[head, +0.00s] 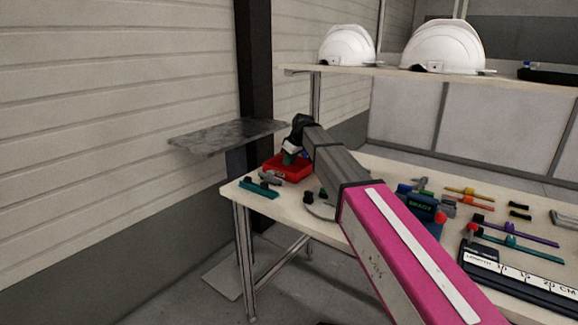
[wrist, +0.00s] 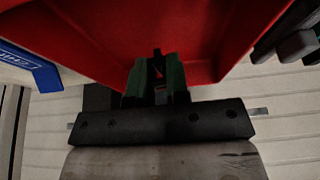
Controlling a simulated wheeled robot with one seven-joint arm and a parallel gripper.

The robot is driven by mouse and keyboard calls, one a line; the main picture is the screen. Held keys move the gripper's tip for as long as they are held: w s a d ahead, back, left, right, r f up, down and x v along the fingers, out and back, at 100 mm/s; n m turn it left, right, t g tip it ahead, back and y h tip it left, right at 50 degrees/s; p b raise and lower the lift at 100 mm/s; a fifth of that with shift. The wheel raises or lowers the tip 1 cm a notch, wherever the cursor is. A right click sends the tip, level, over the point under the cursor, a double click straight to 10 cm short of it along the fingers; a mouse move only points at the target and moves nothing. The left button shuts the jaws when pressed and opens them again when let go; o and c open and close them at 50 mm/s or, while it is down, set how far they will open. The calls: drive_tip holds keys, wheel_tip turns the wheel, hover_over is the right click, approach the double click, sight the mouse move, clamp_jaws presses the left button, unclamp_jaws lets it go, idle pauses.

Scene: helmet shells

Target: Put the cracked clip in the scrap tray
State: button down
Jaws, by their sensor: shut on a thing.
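The red tray (head: 296,174) stands on the far left end of the table. Its red floor and wall also fill the top of the wrist view (wrist: 75,28). My gripper (head: 289,158) is over the red tray, with its green-sided fingers reaching in past the tray's edge in the wrist view (wrist: 157,75). It is shut on a small dark piece (wrist: 157,66), mostly hidden between the fingers. I cannot tell any crack on it, nor whether it touches the tray floor.
A teal tool (head: 258,189) and a grey part (head: 270,177) lie left of the tray. A grey slab (head: 225,137) stands beside the table. Coloured strips, a blue box (head: 420,204) and a ruler (head: 520,276) lie to the right. White helmets (head: 440,48) sit on the shelf behind.

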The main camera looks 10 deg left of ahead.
drive_tip(key=shift+f, duration=1.1)
drive_tip(key=shift+f, duration=0.1)
drive_tip(key=c, duration=1.1)
unclamp_jaws()
drive_tip(key=v, duration=1.2)
drive_tip(key=shift+s, duration=0.1)
